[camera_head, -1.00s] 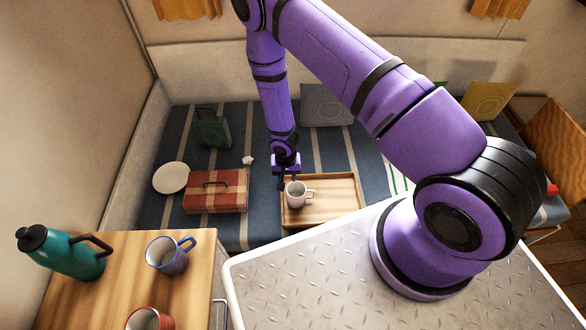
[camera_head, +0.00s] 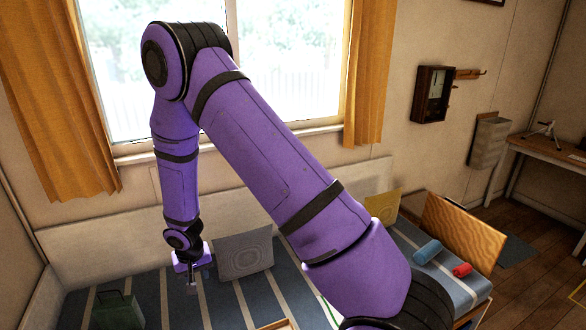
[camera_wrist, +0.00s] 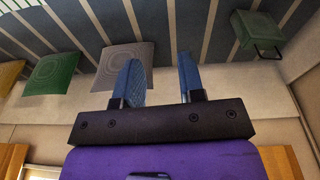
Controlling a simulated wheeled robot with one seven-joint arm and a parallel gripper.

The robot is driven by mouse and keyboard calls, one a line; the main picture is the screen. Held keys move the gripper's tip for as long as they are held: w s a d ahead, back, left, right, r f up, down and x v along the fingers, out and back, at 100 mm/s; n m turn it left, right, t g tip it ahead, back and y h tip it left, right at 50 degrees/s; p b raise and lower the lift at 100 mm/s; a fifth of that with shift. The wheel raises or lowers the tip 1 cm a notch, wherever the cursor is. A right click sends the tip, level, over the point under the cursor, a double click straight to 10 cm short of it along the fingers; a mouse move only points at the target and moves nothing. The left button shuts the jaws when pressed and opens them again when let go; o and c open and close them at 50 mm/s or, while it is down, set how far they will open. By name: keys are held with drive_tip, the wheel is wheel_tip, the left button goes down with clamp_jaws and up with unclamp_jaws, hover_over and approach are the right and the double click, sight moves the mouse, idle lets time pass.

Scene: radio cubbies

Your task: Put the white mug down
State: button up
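The white mug is not in view in either current frame. A corner of the wooden tray (camera_head: 276,325) shows at the bottom edge of the head view; what stands on it is out of frame. My gripper (camera_head: 192,287) hangs above the striped bench, left of the grey cushion in the head view. In the wrist view, the two blue fingers of my gripper (camera_wrist: 160,75) are apart with nothing between them.
A green bag (camera_head: 117,312) and a grey cushion (camera_head: 243,256) are on the striped bench (camera_head: 180,308). A yellow cushion (camera_head: 383,206), a blue roll (camera_head: 428,250) and a red roll (camera_head: 462,270) are at the right. The wall and window (camera_head: 290,60) stand behind my arm.

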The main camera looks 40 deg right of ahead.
drive_tip(key=s+d+r+t, duration=0.1)
drive_tip(key=s+d+r, duration=0.15)
drive_tip(key=r, duration=0.75)
drive_tip(key=s+d+r, duration=0.2)
drive_tip(key=s+r, duration=0.1)
drive_tip(key=r, duration=0.7)
drive_tip(key=s+d+r+t, duration=0.1)
drive_tip(key=s+d+r, duration=0.15)
drive_tip(key=r, duration=0.75)
drive_tip(key=s+r+n, duration=0.1)
drive_tip(key=s+r, duration=0.3)
drive_tip(key=s, duration=0.3)
drive_tip(key=s+r+n+t, duration=0.1)
drive_tip(key=s+r, duration=0.3)
drive_tip(key=s, duration=0.4)
drive_tip(key=s+d+r+n, duration=0.1)
drive_tip(key=s+r, duration=0.3)
drive_tip(key=s, duration=0.4)
drive_tip(key=shift+t+y, duration=0.3)
drive_tip(key=shift+y, duration=0.1)
